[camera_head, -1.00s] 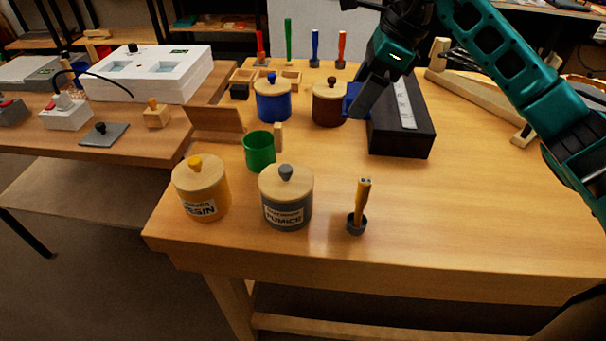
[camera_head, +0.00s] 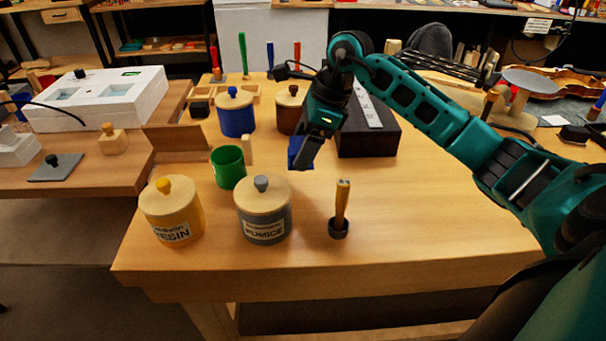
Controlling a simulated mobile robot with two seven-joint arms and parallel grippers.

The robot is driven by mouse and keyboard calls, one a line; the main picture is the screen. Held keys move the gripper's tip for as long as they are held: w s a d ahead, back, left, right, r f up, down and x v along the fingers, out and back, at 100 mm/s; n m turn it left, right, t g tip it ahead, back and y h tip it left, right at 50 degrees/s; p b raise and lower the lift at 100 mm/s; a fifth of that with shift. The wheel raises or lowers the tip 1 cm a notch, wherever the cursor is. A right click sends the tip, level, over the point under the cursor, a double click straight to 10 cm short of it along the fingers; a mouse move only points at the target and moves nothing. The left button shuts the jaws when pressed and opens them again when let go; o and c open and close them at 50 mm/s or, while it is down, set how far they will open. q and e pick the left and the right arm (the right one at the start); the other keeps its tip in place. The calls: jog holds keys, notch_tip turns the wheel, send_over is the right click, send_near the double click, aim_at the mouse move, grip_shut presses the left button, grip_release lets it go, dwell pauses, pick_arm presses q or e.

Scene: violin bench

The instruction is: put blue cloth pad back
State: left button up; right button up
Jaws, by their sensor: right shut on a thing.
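The blue cloth pad (camera_head: 293,151) shows as a small blue patch at the fingers of my right gripper (camera_head: 303,156), in the middle of the head view. My right gripper is shut on it and points down. The fingers hide part of the pad. The pad appears in front of the dark red jar (camera_head: 289,112) and left of the black box (camera_head: 368,142). I cannot tell its exact height above the bench. A small wooden tray (camera_head: 240,98) with a black block (camera_head: 199,109) at its left stands behind the blue jar. My left gripper is not in view.
The blue jar (camera_head: 236,117), green cup (camera_head: 228,168), resin jar (camera_head: 171,214) and pumice jar (camera_head: 263,212) crowd the left of the bench. A wooden-handled tool (camera_head: 341,208) stands upright in front. Bare bench top (camera_head: 430,220) lies to the right.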

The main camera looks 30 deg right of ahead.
aim_at(297, 185)
notch_tip(297, 185, down, 3)
jog(key=shift+r, duration=0.15)
notch_tip(297, 185, down, 4)
jog(key=shift+r+b, duration=0.25)
jog(key=shift+b, duration=0.1)
jog(key=shift+f, duration=0.3)
jog(key=shift+f, duration=0.15)
jog(key=o, duration=1)
jog(key=shift+r, duration=0.45)
jog(key=p+v, duration=0.1)
jog(key=v, duration=1)
jog(key=shift+s+d+r, duration=0.1)
jog(key=shift+d+r, duration=0.05)
jog(key=shift+r, duration=0.05)
